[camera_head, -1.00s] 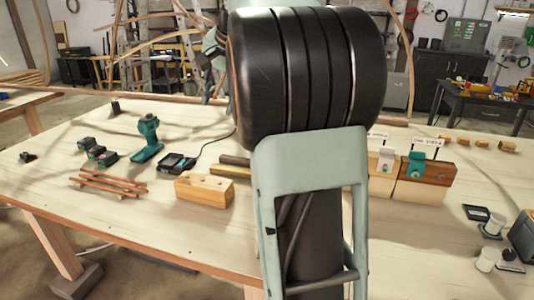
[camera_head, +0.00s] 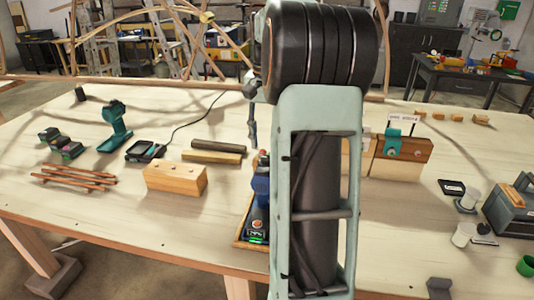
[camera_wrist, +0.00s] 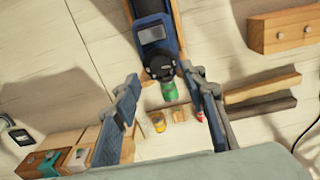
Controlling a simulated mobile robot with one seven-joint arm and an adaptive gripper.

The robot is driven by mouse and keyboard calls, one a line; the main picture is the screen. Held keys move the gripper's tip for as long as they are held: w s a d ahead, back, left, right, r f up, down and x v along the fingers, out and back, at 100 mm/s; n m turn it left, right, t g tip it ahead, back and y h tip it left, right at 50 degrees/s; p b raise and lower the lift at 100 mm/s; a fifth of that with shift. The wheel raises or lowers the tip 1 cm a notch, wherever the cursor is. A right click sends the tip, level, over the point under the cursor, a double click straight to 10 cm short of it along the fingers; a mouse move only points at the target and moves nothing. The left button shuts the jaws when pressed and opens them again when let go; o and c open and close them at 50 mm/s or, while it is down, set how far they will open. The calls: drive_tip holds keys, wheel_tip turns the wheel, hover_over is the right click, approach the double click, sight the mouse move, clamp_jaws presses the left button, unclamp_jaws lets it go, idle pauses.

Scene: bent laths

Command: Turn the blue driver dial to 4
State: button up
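The blue driver (camera_head: 261,184) stands in a wooden tray (camera_head: 240,238) at the table's front, partly hidden behind my arm in the head view. A small green-lit part (camera_head: 256,238) shows low on it. In the wrist view the blue driver (camera_wrist: 153,32) is at the top centre, with a grey panel, a round black part (camera_wrist: 160,66) and a green end (camera_wrist: 168,90). I cannot read any dial number. My gripper (camera_wrist: 162,76) is open and empty. Its fingers lie either side of the black and green end, apparently without touching; the height between them is unclear.
A teal driver (camera_head: 115,126), a charger (camera_head: 145,151) and a wooden block (camera_head: 176,178) are on the left. Dark and light bars (camera_head: 216,150) lie behind the tray. Wooden blocks with a teal clamp (camera_head: 392,142) stand right of my arm.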

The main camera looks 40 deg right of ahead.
drive_tip(key=shift+f, duration=2.05)
drive_tip(key=shift+c, duration=0.6)
clamp_jaws()
